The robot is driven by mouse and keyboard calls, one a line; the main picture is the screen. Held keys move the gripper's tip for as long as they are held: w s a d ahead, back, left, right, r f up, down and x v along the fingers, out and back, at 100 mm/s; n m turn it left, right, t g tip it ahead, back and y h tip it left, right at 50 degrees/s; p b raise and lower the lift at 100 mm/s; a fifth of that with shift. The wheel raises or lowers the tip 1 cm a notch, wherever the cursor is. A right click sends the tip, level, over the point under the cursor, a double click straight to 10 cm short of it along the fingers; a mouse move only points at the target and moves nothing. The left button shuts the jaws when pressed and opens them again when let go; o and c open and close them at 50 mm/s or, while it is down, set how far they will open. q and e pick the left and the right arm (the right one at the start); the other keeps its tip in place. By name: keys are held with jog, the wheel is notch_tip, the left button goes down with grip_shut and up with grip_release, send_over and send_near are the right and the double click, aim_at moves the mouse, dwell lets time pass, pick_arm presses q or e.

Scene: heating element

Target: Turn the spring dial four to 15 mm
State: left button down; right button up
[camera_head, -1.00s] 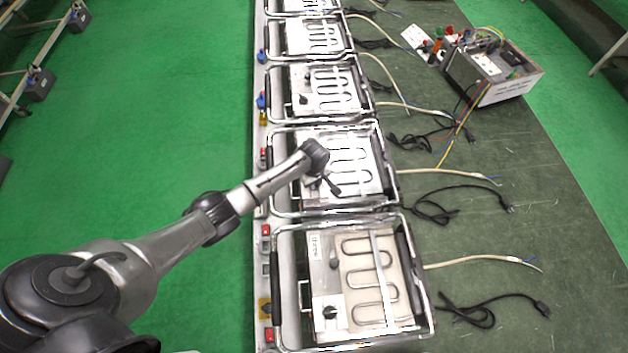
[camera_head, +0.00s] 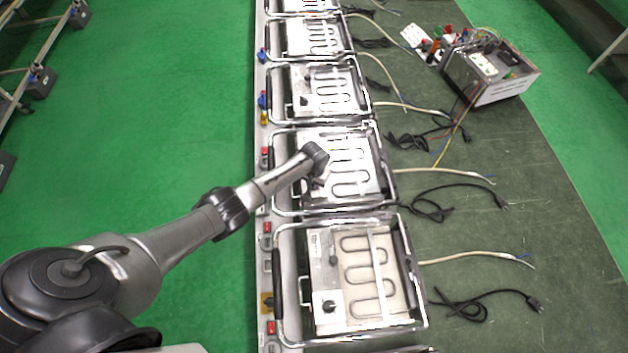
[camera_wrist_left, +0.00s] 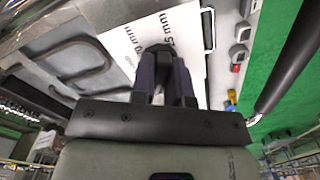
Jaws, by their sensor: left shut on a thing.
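My left gripper (camera_head: 316,183) is over the white panel (camera_head: 308,194) of the second heating unit from the front. In the left wrist view its two dark fingers (camera_wrist_left: 163,62) are shut on a black spring dial (camera_wrist_left: 158,48). The dial stands on a white plate (camera_wrist_left: 125,42) with printed "mm" labels. Parts of the labels are hidden by the dial and fingers, so I cannot read the dial's exact setting. In the head view my wrist hides most of this dial. My right gripper is not in view.
Similar units stand in a row, including the front unit (camera_head: 352,275) with its own black dial (camera_head: 329,306). Metal frame bars surround each unit. Cables and plugs (camera_head: 535,303) lie on the table at right. A wired metal box (camera_head: 505,92) stands at the back right.

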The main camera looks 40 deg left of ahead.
pick_arm(q)
jog(key=m, duration=0.5)
jog(key=shift+m, duration=0.4)
jog(key=m, duration=0.3)
jog(key=shift+m, duration=1.5)
jog(key=c, duration=1.1)
grip_release()
jog(key=shift+r, duration=0.15)
